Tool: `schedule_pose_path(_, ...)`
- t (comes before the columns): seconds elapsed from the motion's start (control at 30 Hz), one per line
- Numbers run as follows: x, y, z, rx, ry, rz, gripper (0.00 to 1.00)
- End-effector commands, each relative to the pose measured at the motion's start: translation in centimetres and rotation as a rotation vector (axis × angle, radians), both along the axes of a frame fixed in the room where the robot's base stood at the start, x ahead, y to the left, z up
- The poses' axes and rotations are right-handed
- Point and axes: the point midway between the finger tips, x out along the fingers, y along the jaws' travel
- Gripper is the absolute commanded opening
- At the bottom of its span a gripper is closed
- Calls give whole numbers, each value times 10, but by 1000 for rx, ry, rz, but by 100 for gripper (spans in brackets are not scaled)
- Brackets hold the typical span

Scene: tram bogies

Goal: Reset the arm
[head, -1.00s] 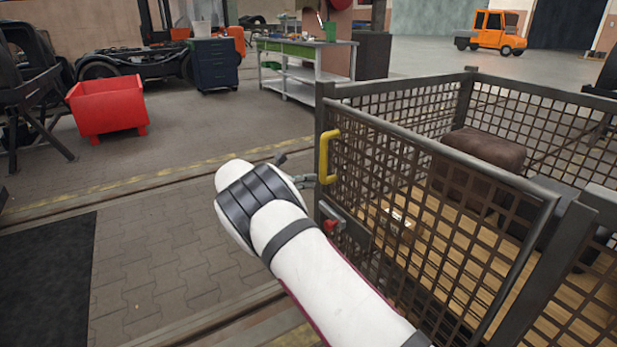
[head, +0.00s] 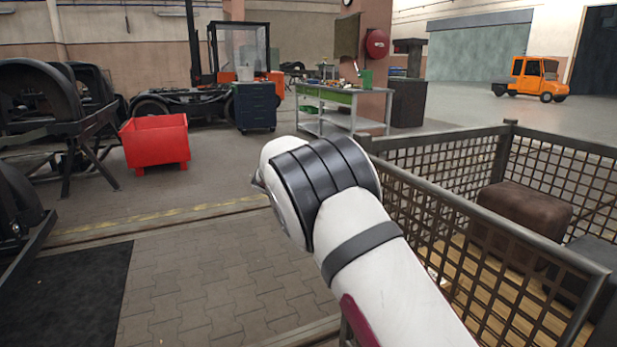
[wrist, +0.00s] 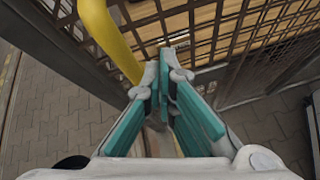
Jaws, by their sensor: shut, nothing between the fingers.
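My arm (head: 375,265), white with dark bands, reaches up from the bottom of the head view beside the mesh cage. My gripper's fingers are hidden behind it there. In the wrist view my gripper (wrist: 164,82) is shut and empty, its teal finger pads converging at the tips. A yellow handle (wrist: 108,38) on the cage passes just left of the fingers in that view. I cannot tell whether they touch it. In the head view the handle is hidden behind my arm.
The mesh cage (head: 455,228) stands close on the right, with a brown block (head: 522,214) inside. A red bin (head: 155,145), a dark cabinet (head: 255,106) and a workbench (head: 325,97) stand farther back. Paved floor left of my arm is clear, with a dark mat (head: 68,290).

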Motion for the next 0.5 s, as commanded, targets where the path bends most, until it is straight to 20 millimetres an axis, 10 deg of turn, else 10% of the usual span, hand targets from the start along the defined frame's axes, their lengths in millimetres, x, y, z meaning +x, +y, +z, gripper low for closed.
schedule_pose_path(0.5,-175,-102,101,495,-205,-544,0)
